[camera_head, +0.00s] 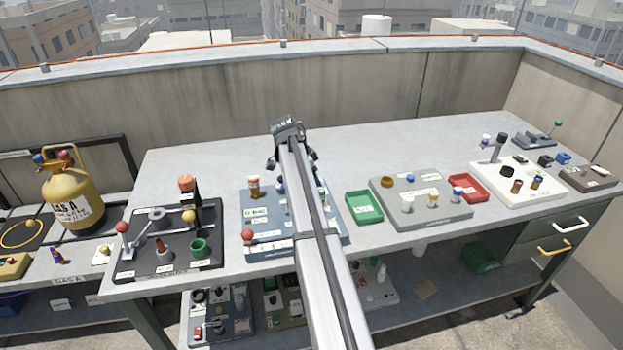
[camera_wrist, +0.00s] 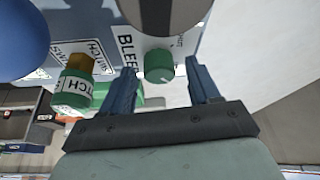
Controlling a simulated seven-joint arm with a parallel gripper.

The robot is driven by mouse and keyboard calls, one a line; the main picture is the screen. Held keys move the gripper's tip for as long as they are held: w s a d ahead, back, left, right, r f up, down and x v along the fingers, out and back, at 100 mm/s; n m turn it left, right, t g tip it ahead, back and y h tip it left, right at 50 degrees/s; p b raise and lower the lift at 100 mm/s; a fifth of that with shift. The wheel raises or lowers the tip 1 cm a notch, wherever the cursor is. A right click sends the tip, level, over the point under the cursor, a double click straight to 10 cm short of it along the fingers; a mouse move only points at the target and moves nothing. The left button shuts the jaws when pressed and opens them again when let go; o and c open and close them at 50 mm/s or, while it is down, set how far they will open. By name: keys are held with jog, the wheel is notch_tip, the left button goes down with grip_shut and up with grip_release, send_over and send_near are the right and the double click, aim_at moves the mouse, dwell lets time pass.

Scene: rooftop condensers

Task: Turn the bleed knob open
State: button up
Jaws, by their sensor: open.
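The bleed knob (camera_wrist: 158,66) is a small round green knob on a white plate marked "BLEE…" in the wrist view. My gripper (camera_wrist: 160,72) is open, with one blue finger on each side of the knob in the picture. I see a gap on either side, and I cannot tell how far the fingertips are from the plate. In the head view my gripper (camera_head: 291,150) is over the blue-grey panel (camera_head: 262,222) on the bench, and my arm hides the knob.
A large dark round part (camera_wrist: 165,14) is just beyond the knob. A green and brass fitting (camera_wrist: 75,82) and a large blue ball (camera_wrist: 20,40) are to the left. In the head view a green tray (camera_head: 364,207) and a red-knobbed lever (camera_head: 248,235) flank my arm.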

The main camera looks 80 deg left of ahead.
jog(key=shift+r, duration=0.1)
jog(key=v, duration=1.3)
jog(key=shift+r, duration=0.3)
